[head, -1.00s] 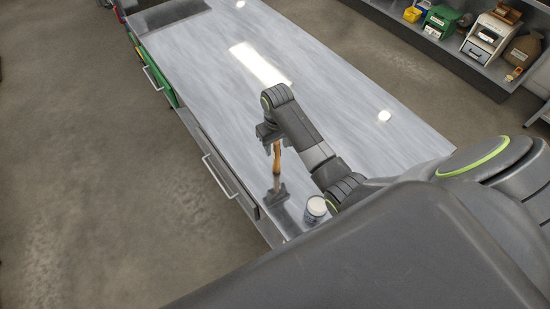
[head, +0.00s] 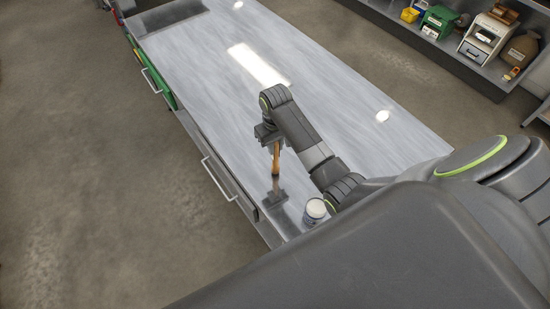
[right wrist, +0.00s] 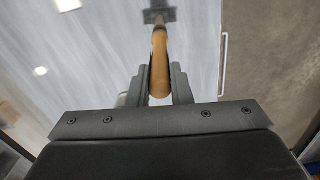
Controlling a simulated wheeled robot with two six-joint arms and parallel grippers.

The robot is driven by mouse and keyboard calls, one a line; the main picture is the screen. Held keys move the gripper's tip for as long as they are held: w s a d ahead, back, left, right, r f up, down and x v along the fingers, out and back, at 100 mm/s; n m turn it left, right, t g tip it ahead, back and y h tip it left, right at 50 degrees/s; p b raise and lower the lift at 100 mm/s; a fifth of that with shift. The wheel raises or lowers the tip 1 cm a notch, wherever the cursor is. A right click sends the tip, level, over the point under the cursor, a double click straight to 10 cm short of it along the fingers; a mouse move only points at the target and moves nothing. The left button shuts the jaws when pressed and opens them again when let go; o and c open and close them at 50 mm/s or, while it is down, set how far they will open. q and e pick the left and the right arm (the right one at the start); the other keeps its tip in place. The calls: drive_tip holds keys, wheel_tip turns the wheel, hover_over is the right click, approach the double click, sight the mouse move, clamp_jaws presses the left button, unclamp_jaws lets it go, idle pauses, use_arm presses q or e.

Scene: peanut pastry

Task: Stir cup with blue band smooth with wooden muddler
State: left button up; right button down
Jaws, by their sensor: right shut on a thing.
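My right gripper (head: 268,134) is shut on the wooden muddler (head: 276,160), an orange-brown stick that hangs down roughly upright above the grey worktop. In the right wrist view the muddler (right wrist: 159,58) sits between the two fingers (right wrist: 159,88) and points away from the camera. The cup (head: 316,209), small and pale with a whitish top, stands on the worktop near its front edge, to the right of and nearer than the muddler. The muddler is apart from the cup. The cup's band is too small to make out clearly. My left gripper is not in view.
The long glossy worktop (head: 330,110) is mostly clear, with reflections of the lights and my arm. Drawers with handles (head: 220,178) line its left side. A shelf with boxes (head: 440,20) and a sack stands apart at the upper right.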

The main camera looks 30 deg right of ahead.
drive_tip(key=shift+r, duration=2.5)
drive_tip(key=shift+s+f, duration=0.1)
